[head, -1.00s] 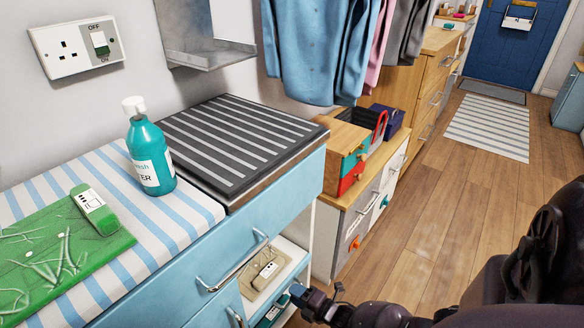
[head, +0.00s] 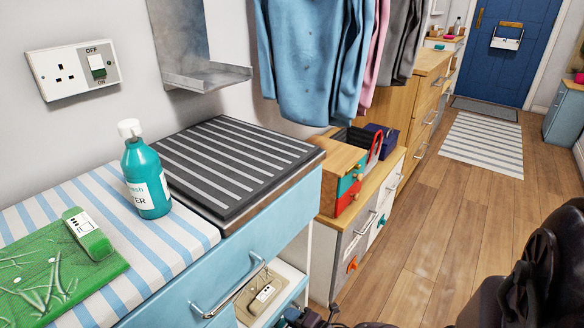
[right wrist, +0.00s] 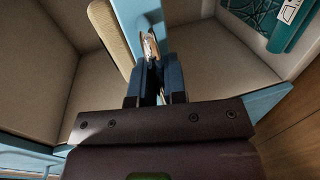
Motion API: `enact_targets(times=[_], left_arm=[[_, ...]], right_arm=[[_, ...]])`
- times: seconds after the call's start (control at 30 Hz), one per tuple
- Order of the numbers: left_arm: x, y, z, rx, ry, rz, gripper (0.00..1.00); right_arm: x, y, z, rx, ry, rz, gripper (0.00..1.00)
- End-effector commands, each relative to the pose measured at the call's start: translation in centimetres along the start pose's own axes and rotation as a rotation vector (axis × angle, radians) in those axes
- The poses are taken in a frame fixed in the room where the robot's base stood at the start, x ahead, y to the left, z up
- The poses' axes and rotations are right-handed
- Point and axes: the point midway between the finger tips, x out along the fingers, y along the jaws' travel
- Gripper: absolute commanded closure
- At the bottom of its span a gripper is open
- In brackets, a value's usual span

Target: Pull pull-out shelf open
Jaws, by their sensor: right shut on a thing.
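The pull-out shelf (head: 286,296) shows in the head view as a light-blue-edged board in the open white compartment below the blue drawer front. A beige thing with a label (head: 262,294) is on it. In the head view only part of the right gripper (head: 298,318) shows at the bottom edge. How far the shelf is out is hard to tell. My left gripper is not in view.
A blue drawer front with a metal handle (head: 230,291) is just above the shelf. A low cabinet (head: 343,254) stands beyond.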

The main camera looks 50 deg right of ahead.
Motion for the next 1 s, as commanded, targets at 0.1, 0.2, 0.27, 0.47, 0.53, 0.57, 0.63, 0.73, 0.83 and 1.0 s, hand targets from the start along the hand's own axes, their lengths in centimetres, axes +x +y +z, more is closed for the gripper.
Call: enact_targets(times=[0.1,0.2,0.27,0.47,0.53,0.57,0.63,0.73,0.83,1.0], left_arm=[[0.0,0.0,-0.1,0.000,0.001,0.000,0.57],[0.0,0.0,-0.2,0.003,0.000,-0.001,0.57],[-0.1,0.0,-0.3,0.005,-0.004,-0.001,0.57],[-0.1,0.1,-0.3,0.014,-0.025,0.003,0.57],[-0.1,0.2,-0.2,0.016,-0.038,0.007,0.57],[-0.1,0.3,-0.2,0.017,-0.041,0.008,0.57],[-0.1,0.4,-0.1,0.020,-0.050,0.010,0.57],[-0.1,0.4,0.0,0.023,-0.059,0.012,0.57],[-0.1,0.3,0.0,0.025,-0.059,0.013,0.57],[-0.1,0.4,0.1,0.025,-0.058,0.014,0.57]], right_arm=[[-0.4,0.0,0.0,0.000,0.000,0.001,1.00],[-1.2,-0.1,0.0,0.000,0.000,0.002,1.00],[-2.1,-0.3,0.0,0.000,0.000,0.001,1.00],[-6.2,-1.1,0.0,0.001,-0.001,0.001,1.00],[-8.0,-1.6,0.0,0.002,-0.001,0.000,1.00],[-8.8,-1.7,0.0,0.002,-0.002,0.001,1.00],[-10.7,-2.2,-0.1,0.001,-0.001,0.000,1.00],[-13.4,-2.9,-0.1,0.001,-0.001,-0.002,1.00],[-15.9,-3.4,-0.1,0.002,-0.001,-0.002,1.00],[-19.4,-4.2,-0.1,0.001,0.000,-0.002,1.00]])
